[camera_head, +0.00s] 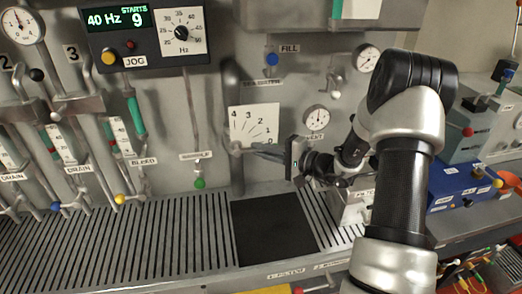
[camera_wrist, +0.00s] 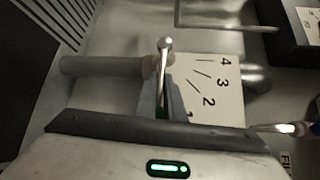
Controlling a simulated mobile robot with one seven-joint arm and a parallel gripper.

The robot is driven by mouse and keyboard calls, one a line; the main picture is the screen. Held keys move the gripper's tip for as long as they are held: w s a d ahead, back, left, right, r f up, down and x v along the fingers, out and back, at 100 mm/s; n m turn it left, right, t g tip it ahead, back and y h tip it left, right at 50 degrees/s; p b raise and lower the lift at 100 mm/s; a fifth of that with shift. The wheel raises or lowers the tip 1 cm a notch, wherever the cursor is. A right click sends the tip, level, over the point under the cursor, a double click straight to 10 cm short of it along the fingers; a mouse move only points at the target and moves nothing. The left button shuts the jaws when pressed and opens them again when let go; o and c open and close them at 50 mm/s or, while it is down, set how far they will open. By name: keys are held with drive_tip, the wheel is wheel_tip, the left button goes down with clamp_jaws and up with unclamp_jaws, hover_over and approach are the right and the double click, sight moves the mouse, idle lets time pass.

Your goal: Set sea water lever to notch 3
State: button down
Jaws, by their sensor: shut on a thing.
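The sea water lever (camera_head: 262,150) sticks out to the right from its pivot, beside the lower edge of a white notch plate (camera_head: 254,122) numbered 0 to 4. It lies near the 0 mark. My gripper (camera_head: 286,154) is at the lever's outer end. In the wrist view, my gripper (camera_wrist: 168,108) is shut on the lever (camera_wrist: 164,68), whose shiny shaft and round end show beyond the fingers. The notch plate (camera_wrist: 210,85) shows 4, 3 and 2 beside it; 1 is partly hidden and 0 is hidden.
A round gauge (camera_head: 317,119) is right of the plate. A blue FILL knob (camera_head: 272,59) is above it. A green-tipped handle (camera_head: 199,183) hangs to the left. A slatted bench with a dark mat (camera_head: 272,228) lies below. A blue box (camera_head: 458,186) stands at right.

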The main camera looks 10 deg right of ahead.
drive_tip(key=shift+r, duration=0.1)
idle(0.4)
drive_tip(key=r+n+h+b, duration=0.1)
drive_tip(key=b, duration=0.1)
drive_tip(key=r+n+g+h+b, duration=0.1)
drive_tip(key=b, duration=0.2)
drive_tip(key=shift+a+r+n+h, duration=0.15)
drive_tip(key=shift+a+n+h, duration=0.15)
drive_tip(key=shift+a+h, duration=0.1)
drive_tip(key=r+h+b, duration=0.1)
drive_tip(key=a+r+n+g+h+b, duration=0.1)
drive_tip(key=shift+r+n+h, duration=0.15)
drive_tip(key=shift+n+h, duration=0.15)
drive_tip(key=shift+h, duration=0.1)
drive_tip(key=shift+a+r+n+g+h+p, duration=0.3)
drive_tip(key=shift+a+r+n+h+p, duration=0.55)
drive_tip(key=shift+h+p, duration=0.35)
drive_tip(key=h+p, duration=0.1)
drive_tip(key=a+p, duration=0.1)
drive_tip(key=p, duration=0.1)
drive_tip(key=shift+r+n+h, duration=0.2)
drive_tip(key=shift+n+h, duration=0.15)
drive_tip(key=shift+h, duration=0.05)
drive_tip(key=shift+f, duration=0.1)
drive_tip(key=c, duration=1.9)
unclamp_jaws()
drive_tip(key=shift+o, duration=0.2)
